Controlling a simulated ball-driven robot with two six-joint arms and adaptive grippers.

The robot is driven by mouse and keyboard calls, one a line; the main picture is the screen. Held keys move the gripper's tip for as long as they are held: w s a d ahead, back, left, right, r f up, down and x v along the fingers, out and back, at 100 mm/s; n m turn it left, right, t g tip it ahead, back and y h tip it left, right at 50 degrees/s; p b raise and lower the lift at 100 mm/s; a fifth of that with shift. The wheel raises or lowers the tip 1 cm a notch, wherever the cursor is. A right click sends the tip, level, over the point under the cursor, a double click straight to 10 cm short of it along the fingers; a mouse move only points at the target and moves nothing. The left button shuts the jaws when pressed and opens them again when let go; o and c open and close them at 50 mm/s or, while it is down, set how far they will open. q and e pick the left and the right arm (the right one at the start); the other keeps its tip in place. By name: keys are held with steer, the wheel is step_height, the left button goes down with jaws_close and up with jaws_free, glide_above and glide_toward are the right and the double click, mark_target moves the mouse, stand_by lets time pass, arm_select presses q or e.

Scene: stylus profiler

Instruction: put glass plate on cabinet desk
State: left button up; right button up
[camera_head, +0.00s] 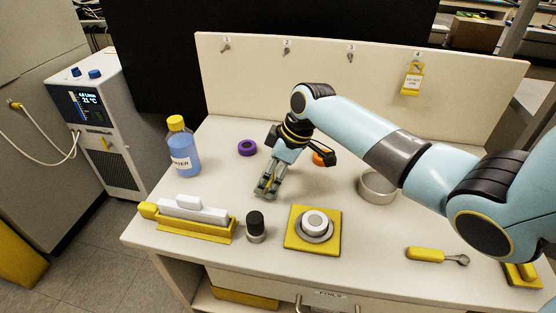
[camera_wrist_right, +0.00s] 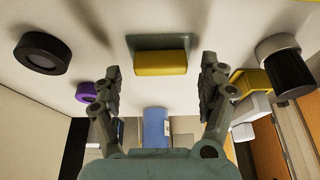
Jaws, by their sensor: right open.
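My right gripper (camera_head: 268,188) is over the middle of the cabinet desk (camera_head: 345,215), pointing down. In the right wrist view its two fingers (camera_wrist_right: 160,95) are spread apart. Between and beyond them is a grey-green plate with a yellow block on it (camera_wrist_right: 160,62), which looks like the glass plate. It appears to be at the pale desk surface, with a gap to each finger. In the head view the gripper mostly hides it; only a little yellow shows between the fingers. My left gripper is not in view.
Around the gripper stand a blue bottle (camera_head: 183,150), a purple ring (camera_head: 247,148), a black-topped jar (camera_head: 255,227), a yellow base with a white puck (camera_head: 293,236), a metal dish (camera_head: 374,190) and a yellow-handled tool (camera_head: 428,255). A yellow holder (camera_head: 205,232) is front left. A backboard (camera_head: 320,80) closes the rear.

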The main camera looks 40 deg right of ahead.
steer(key=v, duration=1.1)
steer(key=shift+r+p, duration=0.15)
steer(key=shift+p, duration=0.3)
